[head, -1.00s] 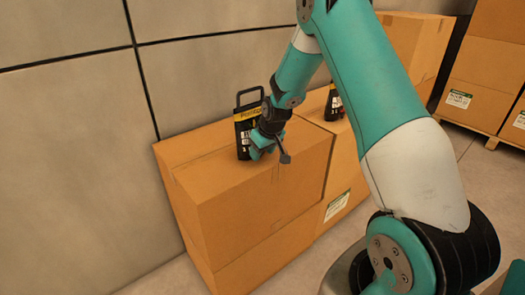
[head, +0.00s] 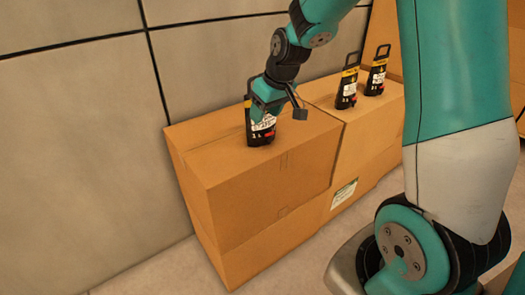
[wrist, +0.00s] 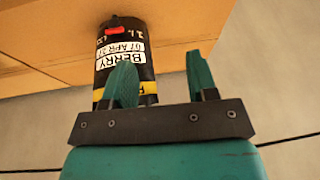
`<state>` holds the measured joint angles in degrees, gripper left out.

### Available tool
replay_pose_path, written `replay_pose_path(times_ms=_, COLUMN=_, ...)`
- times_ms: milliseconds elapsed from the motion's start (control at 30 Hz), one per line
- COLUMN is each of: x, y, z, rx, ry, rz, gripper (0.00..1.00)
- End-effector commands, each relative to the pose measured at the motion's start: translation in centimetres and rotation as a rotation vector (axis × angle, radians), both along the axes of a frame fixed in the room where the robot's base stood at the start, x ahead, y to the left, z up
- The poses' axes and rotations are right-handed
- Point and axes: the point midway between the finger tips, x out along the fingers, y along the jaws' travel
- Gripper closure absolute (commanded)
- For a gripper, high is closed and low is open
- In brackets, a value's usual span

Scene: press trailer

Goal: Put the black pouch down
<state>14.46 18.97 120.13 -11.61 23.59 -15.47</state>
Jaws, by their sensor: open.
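The black pouch (head: 262,134), with a yellow band and white label, stands upright on top of the near cardboard box (head: 200,150). My gripper (head: 268,108) is at its upper part in the head view and hides much of its top and handle. In the wrist view the pouch (wrist: 125,52) rests on the box top, seen upside down. My gripper (wrist: 163,80) has its two fingers spread apart. The left finger overlaps the pouch in the picture, and the space toward the right finger is empty. I cannot tell whether a finger touches the pouch.
Two similar black pouches, one nearer (head: 347,88) and one farther (head: 376,77), stand on the adjoining box (head: 385,112) to the right. A grey panelled wall (head: 75,130) rises behind the boxes. The front part of the near box's top is clear.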

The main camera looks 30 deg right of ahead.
Motion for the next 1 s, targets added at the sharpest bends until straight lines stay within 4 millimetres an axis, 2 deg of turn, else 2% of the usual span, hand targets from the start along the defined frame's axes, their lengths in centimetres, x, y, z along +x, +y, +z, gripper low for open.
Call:
replay_pose_path(times_ms=33, x=-2.0, y=4.0, z=1.9, rx=0.027, ry=0.005, rz=0.068, gripper=0.47)
replay_pose_path(times_ms=100, x=-5.7, y=9.2, z=3.9, rx=0.070, ry=0.034, rz=0.162, gripper=0.47)
replay_pose_path(times_ms=167, x=-9.7, y=13.0, z=5.2, rx=0.103, ry=0.066, rz=0.245, gripper=0.47)
replay_pose_path(times_ms=200, x=-12.4, y=15.1, z=6.0, rx=0.120, ry=0.087, rz=0.298, gripper=0.47)
replay_pose_path(times_ms=300, x=-18.7, y=18.5, z=7.0, rx=0.150, ry=0.139, rz=0.411, gripper=0.47)
replay_pose_path(times_ms=400, x=-23.1, y=20.0, z=7.4, rx=0.162, ry=0.177, rz=0.487, gripper=0.47)
replay_pose_path(times_ms=433, x=-24.0, y=20.3, z=7.4, rx=0.163, ry=0.185, rz=0.502, gripper=0.47)
replay_pose_path(times_ms=500, x=-25.3, y=20.6, z=7.5, rx=0.166, ry=0.197, rz=0.526, gripper=0.47)
replay_pose_path(times_ms=567, x=-25.8, y=20.6, z=7.5, rx=0.166, ry=0.204, rz=0.533, gripper=0.47)
replay_pose_path(times_ms=1000, x=-25.7, y=20.6, z=7.5, rx=0.167, ry=0.203, rz=0.531, gripper=0.47)
